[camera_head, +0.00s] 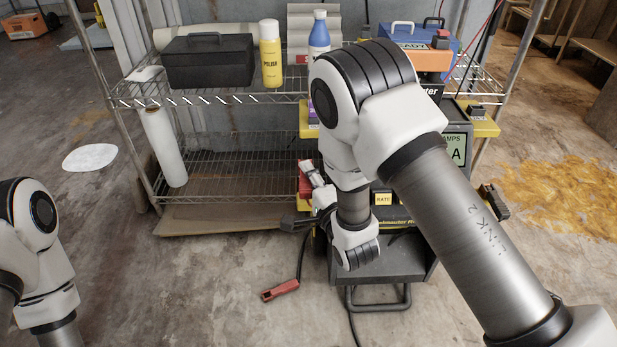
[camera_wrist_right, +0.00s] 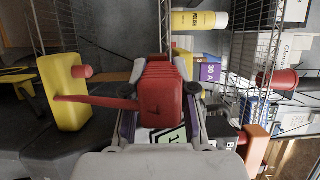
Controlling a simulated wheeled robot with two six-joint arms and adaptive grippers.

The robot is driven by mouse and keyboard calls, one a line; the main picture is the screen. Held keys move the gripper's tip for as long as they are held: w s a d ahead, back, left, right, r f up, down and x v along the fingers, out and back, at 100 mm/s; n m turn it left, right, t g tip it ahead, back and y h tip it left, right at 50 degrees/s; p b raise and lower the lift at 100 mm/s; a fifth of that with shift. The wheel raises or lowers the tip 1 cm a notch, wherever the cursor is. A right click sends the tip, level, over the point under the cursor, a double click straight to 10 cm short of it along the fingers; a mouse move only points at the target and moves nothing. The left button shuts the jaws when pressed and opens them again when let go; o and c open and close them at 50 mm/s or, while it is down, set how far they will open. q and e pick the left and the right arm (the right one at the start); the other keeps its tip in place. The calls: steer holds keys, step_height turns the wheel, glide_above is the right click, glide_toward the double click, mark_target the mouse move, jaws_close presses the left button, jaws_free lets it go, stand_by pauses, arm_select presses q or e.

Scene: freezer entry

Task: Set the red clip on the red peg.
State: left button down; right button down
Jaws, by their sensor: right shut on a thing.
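My right gripper (camera_wrist_right: 162,125) is shut on the red clip (camera_wrist_right: 160,90), a ribbed red body between its fingers in the right wrist view. In the head view the right gripper (camera_head: 316,180) is small and partly hidden by my arm, with red (camera_head: 304,184) showing beside it. At the left of the wrist view stands a yellow bracket (camera_wrist_right: 63,85) with a short red peg (camera_wrist_right: 82,72). A thin red rod (camera_wrist_right: 100,102) spans between bracket and clip; I cannot tell which it belongs to. My left gripper is out of view.
A red-handled piece (camera_head: 280,290) on a black cable lies on the floor. The charger cart (camera_head: 400,255) stands before a wire shelf (camera_head: 225,150) holding a black toolbox (camera_head: 208,60), a yellow polish can (camera_head: 270,55) and a blue bottle (camera_head: 319,35).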

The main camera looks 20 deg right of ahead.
steer(key=shift+r, duration=0.1)
step_height(320, 180, down, 6)
steer(key=b, duration=0.3)
stand_by(1.3)
steer(key=shift+p, duration=0.4)
steer(key=shift+p, duration=0.3)
steer(key=shift+f, duration=0.25)
stand_by(0.4)
